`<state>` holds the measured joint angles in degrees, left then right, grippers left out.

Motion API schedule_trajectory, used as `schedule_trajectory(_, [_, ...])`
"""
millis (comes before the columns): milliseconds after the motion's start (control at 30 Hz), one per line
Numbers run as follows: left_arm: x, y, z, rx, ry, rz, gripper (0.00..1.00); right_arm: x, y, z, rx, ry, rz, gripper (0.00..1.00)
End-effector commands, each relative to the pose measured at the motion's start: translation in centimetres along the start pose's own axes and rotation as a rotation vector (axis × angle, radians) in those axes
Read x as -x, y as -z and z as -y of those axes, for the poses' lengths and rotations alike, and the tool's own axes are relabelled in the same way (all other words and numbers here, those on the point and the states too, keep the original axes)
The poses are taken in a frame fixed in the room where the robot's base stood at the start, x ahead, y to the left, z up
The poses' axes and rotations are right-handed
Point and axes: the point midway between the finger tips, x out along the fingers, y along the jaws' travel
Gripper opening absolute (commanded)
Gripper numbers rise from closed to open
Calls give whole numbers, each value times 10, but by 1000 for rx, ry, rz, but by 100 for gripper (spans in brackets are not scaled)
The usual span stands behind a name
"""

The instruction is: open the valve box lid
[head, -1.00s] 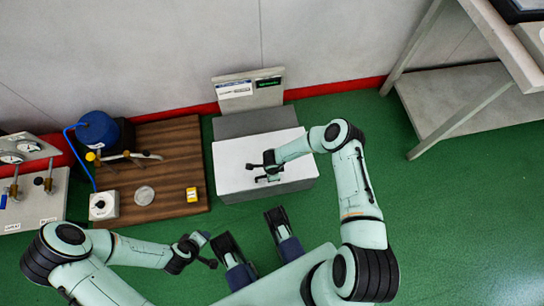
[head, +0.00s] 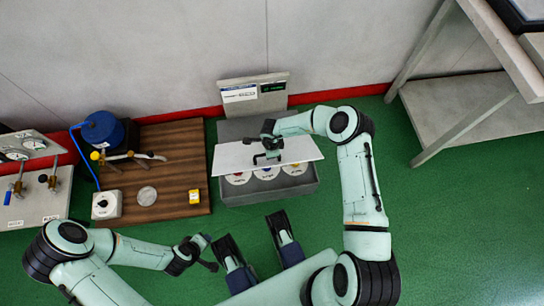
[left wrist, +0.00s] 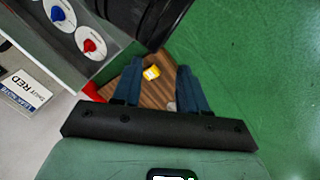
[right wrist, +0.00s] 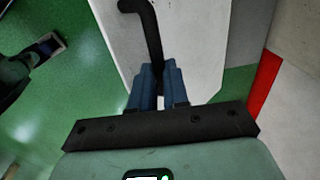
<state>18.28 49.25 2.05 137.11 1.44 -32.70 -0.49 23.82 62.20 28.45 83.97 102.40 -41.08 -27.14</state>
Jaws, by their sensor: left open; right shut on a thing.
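The valve box (head: 305,192) is a grey box on the green floor. Its white lid (head: 300,150) stands clear of the front part, showing a row of round white dials with coloured knobs (head: 237,178). I cannot tell whether the lid is tilted or lifted clear. My right gripper (head: 266,150) is over the lid. In the right wrist view, its fingers (right wrist: 158,75) are shut on the lid's black handle (right wrist: 150,25). My left gripper (left wrist: 158,88) is open and empty, left of the box in the head view. Red and blue knobs (left wrist: 88,45) show in the left wrist view.
An upright sign panel (head: 258,93) stands behind the box. A grey shelf (head: 460,105) stands at right.

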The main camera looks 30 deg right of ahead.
Motion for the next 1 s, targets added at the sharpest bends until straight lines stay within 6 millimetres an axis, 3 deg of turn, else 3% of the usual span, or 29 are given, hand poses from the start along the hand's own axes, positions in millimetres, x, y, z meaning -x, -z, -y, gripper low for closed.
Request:
schedule_trajectory(33, [-1,0,0,0,0,-1,43,0,2,8,3,21,2,0])
schedule_trajectory(400, [-1,0,0,0,0,-1,43,-1,4,8,1,18,-1,0])
schedule_trajectory(533, [-3,1,-3,17,-6,-7,0,-2,4,8,0,17,-1,0])
schedule_trajectory(567, [-5,2,-6,30,-11,-11,0,-2,4,8,0,17,-1,0])
schedule_trajectory(767, [-27,11,-49,262,-102,-85,0,-2,4,7,-1,16,-2,0])
schedule_trajectory(1000, [-55,18,-132,760,-333,-150,0,-2,5,7,-1,16,-3,0])
